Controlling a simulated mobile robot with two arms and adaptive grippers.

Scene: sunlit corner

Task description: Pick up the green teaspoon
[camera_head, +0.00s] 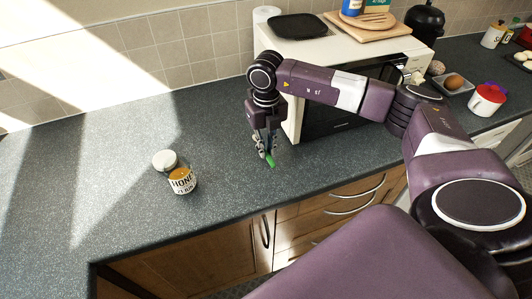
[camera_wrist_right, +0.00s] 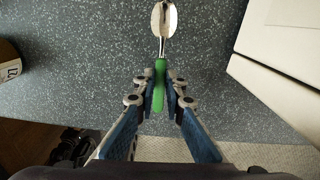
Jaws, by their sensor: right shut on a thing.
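The green teaspoon has a green handle and a silver bowl. In the right wrist view its green handle (camera_wrist_right: 159,88) lies between the fingertips, with the silver bowl (camera_wrist_right: 164,20) pointing to the top of the picture. My right gripper (camera_wrist_right: 160,85) is shut on the handle. In the head view the right gripper (camera_head: 267,152) points down at the counter, left of the microwave, and a bit of the green handle (camera_head: 270,160) shows at its tips. Whether the spoon touches the counter, I cannot tell. My left gripper is in neither view.
An open honey jar (camera_head: 182,181) and a white lid (camera_head: 164,160) are on the counter (camera_head: 110,190), left of the gripper. The white microwave (camera_head: 292,70) stands close on the right, with a black tray (camera_head: 297,27) on top. The counter's front edge is near.

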